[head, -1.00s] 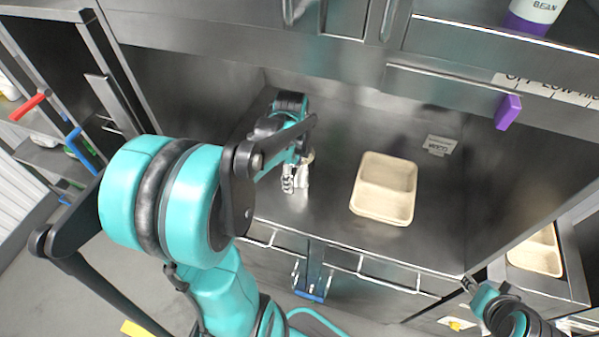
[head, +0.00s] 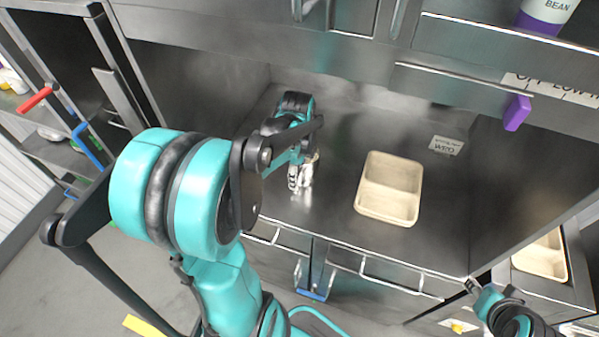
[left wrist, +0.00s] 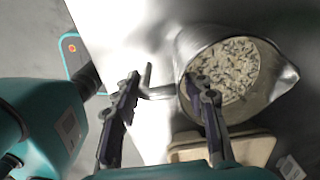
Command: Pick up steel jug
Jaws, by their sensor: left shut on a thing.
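The steel jug (left wrist: 188,45) fills the upper right of the left wrist view and holds pale rice grains. Its handle (left wrist: 158,93) points left, between the two fingers of my left gripper (left wrist: 164,84). The left gripper is shut on the jug at the handle, with one finger overlapping the jug's near rim in the picture. In the head view the left gripper (head: 300,178) is over the left part of the counter, and the arm hides most of the jug. I cannot tell whether the jug touches the counter. My right gripper (head: 471,285) is small at the lower right, its fingers unclear.
A beige two-compartment tray (head: 388,188) lies on the steel counter (head: 335,215) right of the left gripper. Another beige tray (head: 541,256) is at the far right. A purple clip (head: 516,113) hangs from the shelf edge above. Bare counter lies between gripper and tray.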

